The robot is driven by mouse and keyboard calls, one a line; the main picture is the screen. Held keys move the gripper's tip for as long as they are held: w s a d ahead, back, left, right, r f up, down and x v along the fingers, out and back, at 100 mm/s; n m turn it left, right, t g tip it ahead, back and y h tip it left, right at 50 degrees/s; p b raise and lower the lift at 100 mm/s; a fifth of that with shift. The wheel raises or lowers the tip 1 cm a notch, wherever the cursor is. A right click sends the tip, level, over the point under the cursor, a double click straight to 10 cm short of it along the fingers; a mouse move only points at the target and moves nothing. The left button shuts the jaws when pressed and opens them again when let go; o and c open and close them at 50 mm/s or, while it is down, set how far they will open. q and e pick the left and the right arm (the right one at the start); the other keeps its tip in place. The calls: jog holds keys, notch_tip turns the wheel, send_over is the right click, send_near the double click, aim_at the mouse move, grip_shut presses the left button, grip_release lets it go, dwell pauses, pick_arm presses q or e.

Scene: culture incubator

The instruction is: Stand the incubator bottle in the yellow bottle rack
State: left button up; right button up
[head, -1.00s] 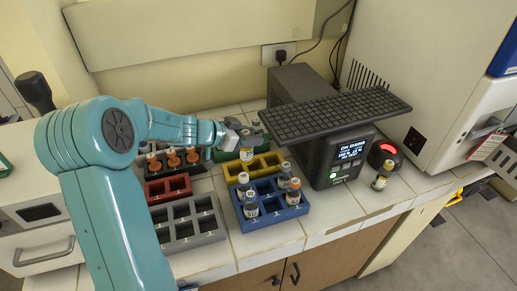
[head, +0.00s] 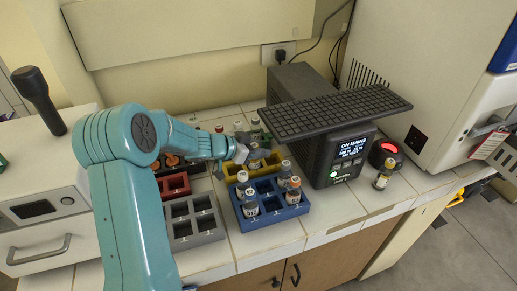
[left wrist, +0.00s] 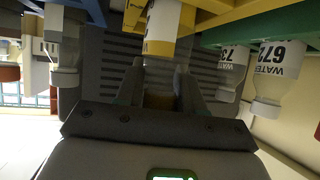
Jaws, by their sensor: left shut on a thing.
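My left gripper (head: 243,152) is over the yellow bottle rack (head: 231,180), in front of the black box. It is shut on the incubator bottle (head: 255,158), held by its top. In the left wrist view, the upside-down bottle (left wrist: 162,28) with a yellow and white label shows between the fingers (left wrist: 160,92). Yellow rack edges (left wrist: 205,10) lie close beside it. The bottle looks upright at the rack, but its base is hidden, so I cannot tell whether it is seated. My right gripper is not in view.
A blue rack (head: 273,216) with several bottles stands right in front. Red (head: 176,183) and grey (head: 196,222) racks stand to the left.

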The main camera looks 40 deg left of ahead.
pick_arm(q)
jog(key=o, duration=1.1)
jog(key=shift+w+f, duration=0.1)
jog(key=shift+f, duration=0.05)
jog(key=shift+c, duration=0.2)
jog(key=shift+s+a+r, duration=0.1)
jog(key=shift+s+r, duration=0.1)
jog(key=shift+r, duration=0.05)
jog(key=p+v, duration=0.1)
jog(key=v, duration=1)
jog(key=shift+s, duration=0.3)
jog(key=shift+r, duration=0.15)
